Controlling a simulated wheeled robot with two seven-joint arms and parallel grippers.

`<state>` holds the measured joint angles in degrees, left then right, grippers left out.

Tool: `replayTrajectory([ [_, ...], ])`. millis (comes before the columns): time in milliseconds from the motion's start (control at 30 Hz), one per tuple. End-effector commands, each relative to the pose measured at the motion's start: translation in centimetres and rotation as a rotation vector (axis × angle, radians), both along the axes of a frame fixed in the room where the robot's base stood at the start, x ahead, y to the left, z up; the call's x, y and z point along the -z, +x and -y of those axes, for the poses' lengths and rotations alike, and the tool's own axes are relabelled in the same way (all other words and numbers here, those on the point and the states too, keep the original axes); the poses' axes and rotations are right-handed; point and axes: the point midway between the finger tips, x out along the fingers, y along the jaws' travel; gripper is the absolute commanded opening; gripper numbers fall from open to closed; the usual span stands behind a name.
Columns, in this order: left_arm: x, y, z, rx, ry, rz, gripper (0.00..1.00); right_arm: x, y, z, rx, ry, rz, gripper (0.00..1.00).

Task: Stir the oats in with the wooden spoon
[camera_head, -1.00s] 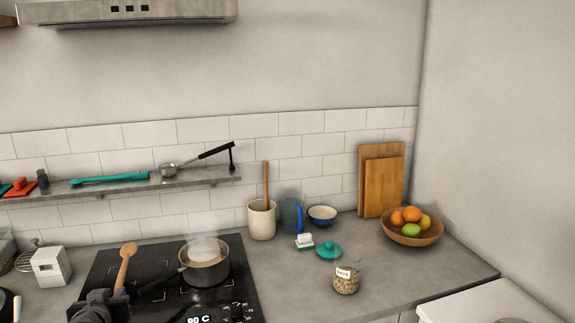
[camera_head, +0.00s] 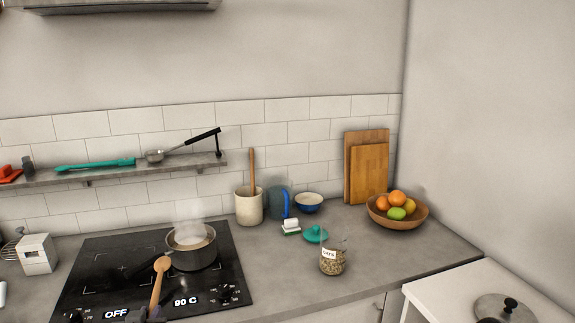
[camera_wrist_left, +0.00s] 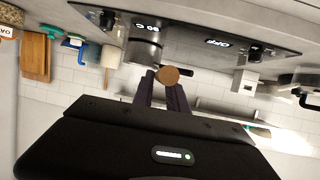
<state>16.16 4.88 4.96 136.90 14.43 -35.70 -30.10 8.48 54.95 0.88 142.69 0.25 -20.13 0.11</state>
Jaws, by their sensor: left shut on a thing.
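The wooden spoon (camera_head: 158,283) stands nearly upright, round end up, in front of the pot's left side. My left gripper (camera_head: 152,314) is shut on it low at the bottom edge of the head view; the grip itself is mostly cut off. In the left wrist view, the spoon's round end (camera_wrist_left: 170,75) shows by the fingertips (camera_wrist_left: 158,82). The steaming pot (camera_head: 193,256) sits on the hob with pale brown contents. The oats jar (camera_head: 332,262), labelled OATS, stands open on the counter with oats inside. My right gripper is out of view.
The black hob (camera_head: 100,270) displays OFF and 90 C. A wall shelf (camera_head: 120,173) runs above.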

Motion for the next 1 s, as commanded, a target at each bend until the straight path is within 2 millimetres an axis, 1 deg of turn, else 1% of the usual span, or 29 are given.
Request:
replayTrajectory([
  [33, 2.1, 0.0, 2.0, 0.032, -0.001, -0.002, 0.0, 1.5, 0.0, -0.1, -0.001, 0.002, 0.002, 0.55],
  [133, 4.8, -0.2, 5.9, 0.097, -0.001, -0.003, 0.0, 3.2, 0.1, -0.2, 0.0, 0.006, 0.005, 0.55],
  [200, 6.2, -0.3, 8.3, 0.14, 0.0, -0.002, 0.0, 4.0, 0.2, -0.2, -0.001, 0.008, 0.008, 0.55],
  [233, 6.6, -0.4, 9.2, 0.156, 0.0, -0.001, 0.0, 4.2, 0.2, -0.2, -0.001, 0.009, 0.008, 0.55],
  [300, 7.2, -0.4, 10.8, 0.188, 0.0, 0.001, 0.0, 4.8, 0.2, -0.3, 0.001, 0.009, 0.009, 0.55],
  [367, 7.5, -0.4, 11.8, 0.208, 0.001, 0.002, 0.0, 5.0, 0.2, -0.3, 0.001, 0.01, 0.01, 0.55],
  [500, 7.4, -0.4, 12.7, 0.226, 0.001, 0.002, 0.0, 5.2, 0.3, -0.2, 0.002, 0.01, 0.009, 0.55],
  [1000, 7.3, -0.4, 12.7, 0.225, 0.0, 0.001, 0.0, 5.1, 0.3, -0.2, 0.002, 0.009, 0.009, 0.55],
])
